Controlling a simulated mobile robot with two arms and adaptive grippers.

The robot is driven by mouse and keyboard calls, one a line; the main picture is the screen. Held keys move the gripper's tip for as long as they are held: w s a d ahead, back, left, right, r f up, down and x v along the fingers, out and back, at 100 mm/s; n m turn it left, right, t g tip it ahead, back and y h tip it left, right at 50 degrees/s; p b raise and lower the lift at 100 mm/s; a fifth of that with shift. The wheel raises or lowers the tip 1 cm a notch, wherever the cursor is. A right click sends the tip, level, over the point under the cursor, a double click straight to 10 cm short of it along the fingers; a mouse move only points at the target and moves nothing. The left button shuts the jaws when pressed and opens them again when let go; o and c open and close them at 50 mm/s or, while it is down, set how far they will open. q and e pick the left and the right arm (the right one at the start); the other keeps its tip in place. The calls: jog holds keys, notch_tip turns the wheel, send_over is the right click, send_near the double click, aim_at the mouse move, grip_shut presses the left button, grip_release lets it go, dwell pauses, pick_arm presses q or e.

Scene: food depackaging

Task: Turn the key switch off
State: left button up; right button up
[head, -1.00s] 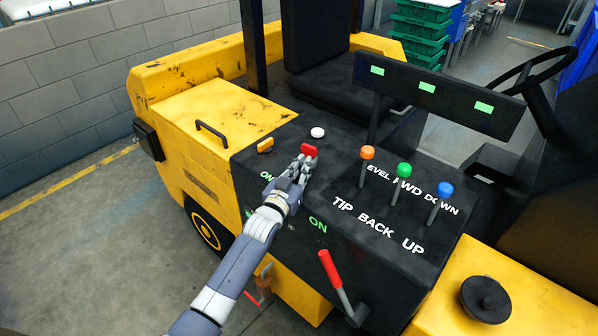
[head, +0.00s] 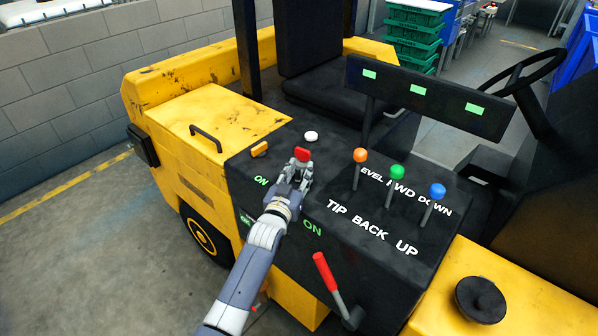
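A small red piece (head: 302,154), which looks like the key switch, stands on the black control panel (head: 285,215) of a yellow vehicle. My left gripper (head: 300,167) is right at it, with its fingertips on the near side of the red piece and partly covering its base. I cannot tell whether the fingers are closed on it. A green "ON" label (head: 261,180) lies to the left of my gripper and another (head: 312,229) below it. My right gripper is not in view.
A white button (head: 311,136) and a yellow switch (head: 259,149) sit close to the red piece. Orange (head: 360,155), green (head: 397,172) and blue (head: 438,190) knobbed levers stand to the right. A red-handled lever (head: 325,271) projects at the front.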

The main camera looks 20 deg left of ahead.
pick_arm(q)
jog(key=shift+a, duration=0.1)
jog(key=shift+s+f, duration=0.1)
jog(key=shift+s, duration=0.3)
jog(key=s, duration=1.1)
jog(key=shift+a, duration=0.2)
jog(key=shift+s, duration=0.1)
